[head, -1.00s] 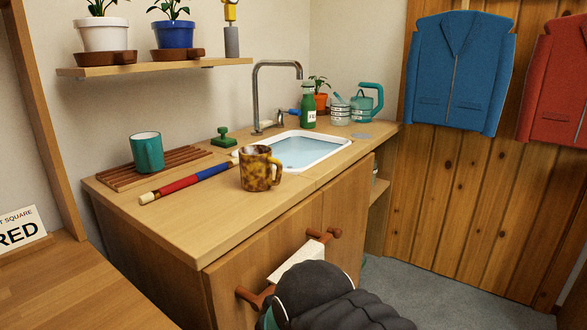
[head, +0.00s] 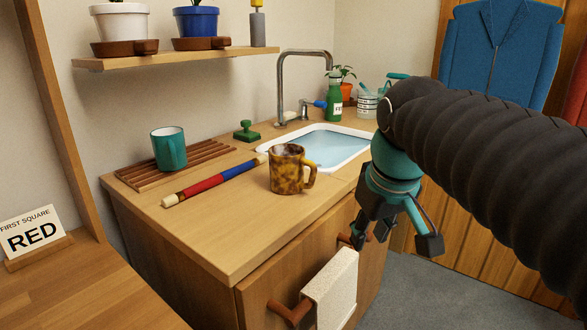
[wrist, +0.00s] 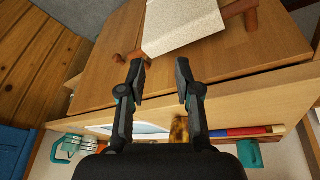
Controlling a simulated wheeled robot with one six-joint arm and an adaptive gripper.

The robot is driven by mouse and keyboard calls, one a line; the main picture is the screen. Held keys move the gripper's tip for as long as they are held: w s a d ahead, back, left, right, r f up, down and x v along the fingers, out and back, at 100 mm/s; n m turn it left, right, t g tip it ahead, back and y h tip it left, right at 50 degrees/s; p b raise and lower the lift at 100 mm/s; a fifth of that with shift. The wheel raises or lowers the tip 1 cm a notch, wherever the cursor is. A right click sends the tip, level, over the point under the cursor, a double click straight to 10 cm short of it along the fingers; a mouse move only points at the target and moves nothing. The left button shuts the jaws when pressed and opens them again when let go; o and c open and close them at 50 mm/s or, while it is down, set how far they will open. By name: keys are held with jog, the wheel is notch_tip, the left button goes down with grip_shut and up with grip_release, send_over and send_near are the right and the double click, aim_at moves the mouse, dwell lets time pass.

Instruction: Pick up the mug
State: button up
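A brown and yellow mottled mug (head: 287,172) with its handle to the right stands upright on the wooden counter, in front of the sink. In the wrist view the mug (wrist: 179,129) is partly hidden behind a finger of my gripper. A teal cup (head: 169,150) stands on a slatted wooden rack at the back left of the counter; it also shows in the wrist view (wrist: 250,154). My gripper (head: 396,238) is open and empty, pointing down in front of the cabinet, to the right of the mottled mug and apart from it.
A red and blue rod (head: 215,180) lies left of the mug. The sink (head: 325,148) with its tall faucet (head: 281,88) is behind. A white towel (head: 332,288) hangs on a wooden bar at the cabinet front. The counter's front left is clear.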

jog(key=w+a+r+n+g+p, duration=0.1)
jog(key=w+a+r+n, duration=0.15)
jog(key=w+r, duration=0.25)
jog(key=w+a+r+n+g, duration=0.1)
jog(key=w+a+r, duration=0.2)
jog(key=w+r, duration=0.15)
notch_tip(320, 180, up, 4)
jog(key=n+g+p, duration=0.2)
jog(key=n, duration=0.3)
send_over(283, 158)
jog(key=shift+d+r, duration=0.1)
jog(key=shift+d, duration=0.05)
notch_tip(283, 158, down, 9)
jog(key=shift+w+r, duration=0.1)
jog(key=shift+r, duration=0.1)
jog(key=shift+w+a+f+b, duration=0.15)
jog(key=shift+f+b, duration=0.2)
jog(key=shift+f, duration=0.95)
jog(key=shift+a+f+b, duration=0.15)
jog(key=shift+f+b, duration=0.15)
jog(key=shift+f, duration=1)
grip_shut()
